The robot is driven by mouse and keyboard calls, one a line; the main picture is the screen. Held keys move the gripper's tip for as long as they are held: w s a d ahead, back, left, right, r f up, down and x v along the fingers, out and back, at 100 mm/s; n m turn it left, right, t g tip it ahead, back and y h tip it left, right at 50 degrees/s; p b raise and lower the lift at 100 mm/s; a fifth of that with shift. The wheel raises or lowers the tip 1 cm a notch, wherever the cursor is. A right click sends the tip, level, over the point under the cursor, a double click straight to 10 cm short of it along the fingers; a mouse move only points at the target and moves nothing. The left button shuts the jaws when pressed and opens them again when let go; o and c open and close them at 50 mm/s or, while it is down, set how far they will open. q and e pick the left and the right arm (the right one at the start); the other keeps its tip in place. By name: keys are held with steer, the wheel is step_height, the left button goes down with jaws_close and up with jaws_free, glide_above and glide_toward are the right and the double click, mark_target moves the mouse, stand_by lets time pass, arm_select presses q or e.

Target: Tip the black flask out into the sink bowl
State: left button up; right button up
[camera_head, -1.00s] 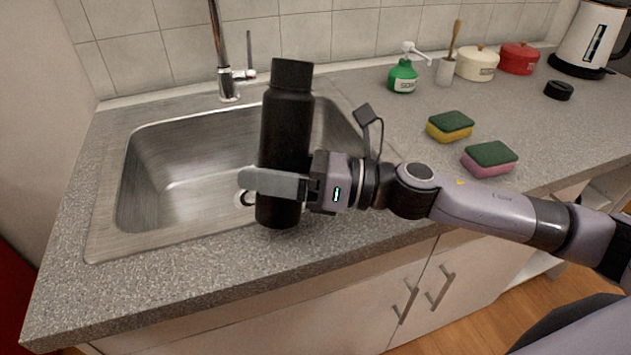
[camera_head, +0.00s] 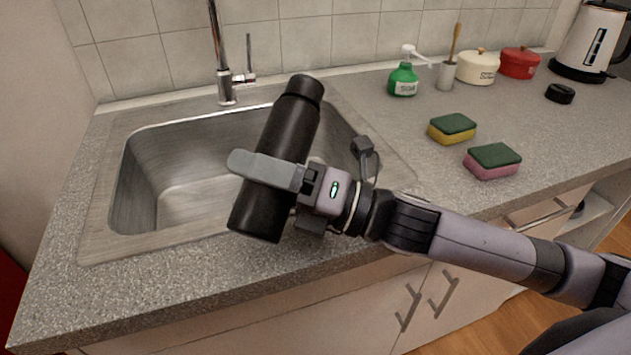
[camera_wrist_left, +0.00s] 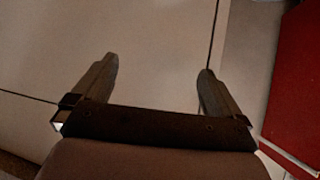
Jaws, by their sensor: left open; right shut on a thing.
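The black flask (camera_head: 293,122) is in my right gripper (camera_head: 268,172), which is shut around its middle. In the head view the flask is tilted, its top leaning right and its base toward the lower left. It appears in front of the right part of the steel sink bowl (camera_head: 160,165) and hides part of it; its height above the bowl is hard to tell. The flask's mouth faces away, so I cannot see inside. My left gripper (camera_wrist_left: 155,85) is open and empty in the left wrist view, facing pale panels; it is out of the head view.
A tall faucet (camera_head: 224,80) stands behind the bowl. To the right on the counter are a yellow-green sponge (camera_head: 452,130), a pink-green sponge (camera_head: 491,162), a green soap bottle (camera_head: 403,80), a black cap (camera_head: 559,93), two pots and a kettle (camera_head: 590,45). Counter (camera_head: 385,115) between is clear.

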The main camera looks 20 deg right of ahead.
steer(key=shift+s+a+r+m, duration=0.1)
steer(key=shift+s+r+m, duration=0.1)
steer(key=shift+m, duration=0.3)
steer(key=shift+f+m+b, duration=0.3)
steer(key=shift+f, duration=0.05)
steer(key=shift+s+a+f+m+t, duration=0.1)
steer(key=shift+a+f+m+t, duration=0.1)
steer(key=shift+m+t, duration=0.4)
steer(key=shift+w+d+r+m+h, duration=0.15)
steer(key=shift+w+d+r+m, duration=0.05)
steer(key=shift+m, duration=0.4)
steer(key=shift+w+d+r+m+h, duration=0.15)
steer(key=shift+r+m, duration=0.05)
steer(key=shift+m, duration=0.4)
steer(key=shift+w+f+m+t, duration=0.1)
steer(key=shift+f+m+t, duration=0.25)
steer(key=shift+m, duration=0.35)
steer(key=shift+d+f+m, duration=0.1)
steer(key=shift+m, duration=0.4)
steer(key=shift+w+d+r+m+t+h+p, duration=0.1)
steer(key=shift+w+r+m+t+h+p, duration=0.1)
steer(key=shift+m+t+h+p, duration=0.45)
steer(key=shift+s+y, duration=0.1)
steer(key=shift+y, duration=0.15)
